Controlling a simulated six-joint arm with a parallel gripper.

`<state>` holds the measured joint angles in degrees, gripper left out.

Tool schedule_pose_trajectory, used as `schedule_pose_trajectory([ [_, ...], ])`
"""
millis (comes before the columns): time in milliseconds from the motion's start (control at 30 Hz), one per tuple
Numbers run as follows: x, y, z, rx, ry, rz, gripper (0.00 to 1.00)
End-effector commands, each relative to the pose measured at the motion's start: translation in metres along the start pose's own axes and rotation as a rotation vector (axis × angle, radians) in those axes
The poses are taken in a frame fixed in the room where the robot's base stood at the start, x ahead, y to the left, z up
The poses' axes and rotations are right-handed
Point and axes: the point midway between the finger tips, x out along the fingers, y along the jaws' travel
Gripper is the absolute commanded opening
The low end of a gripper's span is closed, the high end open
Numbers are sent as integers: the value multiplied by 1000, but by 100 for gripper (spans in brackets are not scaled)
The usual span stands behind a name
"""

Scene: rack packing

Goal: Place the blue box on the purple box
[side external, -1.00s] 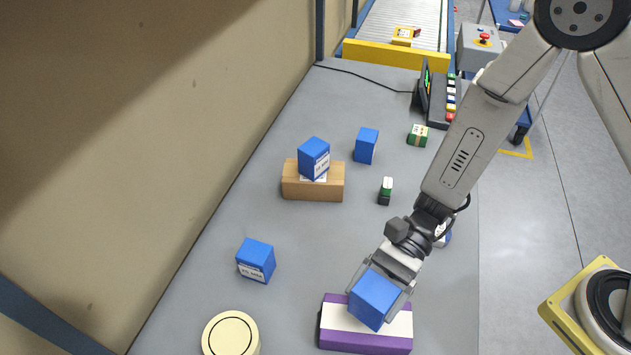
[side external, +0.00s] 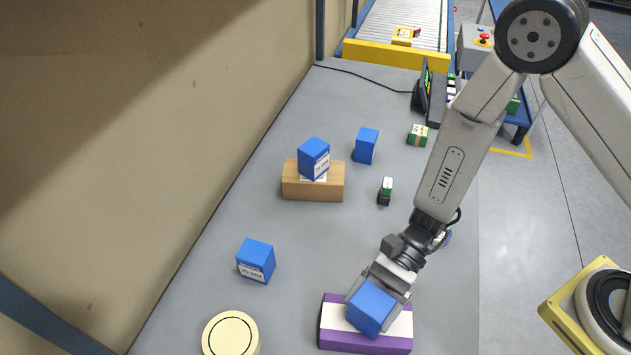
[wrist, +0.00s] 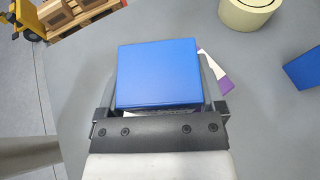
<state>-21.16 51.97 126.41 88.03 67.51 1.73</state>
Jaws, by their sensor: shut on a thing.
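My gripper (side external: 378,298) is shut on a blue box (side external: 371,309), with a finger on each side of it. The held blue box fills the middle of the wrist view (wrist: 158,73). In the side view it overlaps the white and purple box (side external: 366,342), called the purple box, which lies flat at the front of the table. I cannot tell whether the two touch. In the wrist view only a corner of the purple box (wrist: 226,85) shows behind the held box.
Another blue box (side external: 256,261) stands to the left, one more (side external: 314,158) sits on a wooden block (side external: 313,187), and another (side external: 366,146) stands behind. A round cream object (side external: 231,333) is at the front left. Small green items (side external: 418,135) lie farther back.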

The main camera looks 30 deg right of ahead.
Motion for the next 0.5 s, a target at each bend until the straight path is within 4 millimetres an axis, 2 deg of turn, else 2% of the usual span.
schedule_pose_trajectory([
  [267,1,0,-2,0,-1,0,20],
  [300,1,0,-2,0,0,0,94],
  [333,1,0,-2,0,0,0,100],
  [500,1,0,-2,0,0,0,100],
])
